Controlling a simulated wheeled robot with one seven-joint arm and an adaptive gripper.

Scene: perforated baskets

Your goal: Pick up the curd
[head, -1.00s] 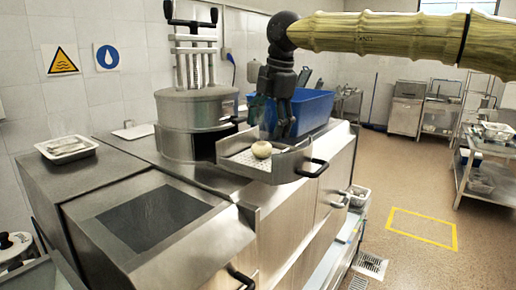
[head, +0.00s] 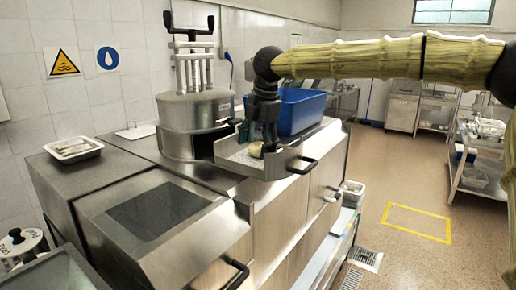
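The curd (head: 255,150) is a small, pale, rounded lump. It lies in the shallow perforated metal basket (head: 285,162) on the steel counter, in the head view. My gripper (head: 259,143) is dark and points down into the basket, with its fingertips at the curd. The fingers cover part of the curd. I cannot tell whether they touch it or have closed on it.
A blue bin (head: 301,111) stands just behind the basket. A steel pot with a press (head: 191,110) stands to its left. A white tray (head: 73,149) lies at far left. The floor to the right is open, with a yellow marked rectangle (head: 420,236).

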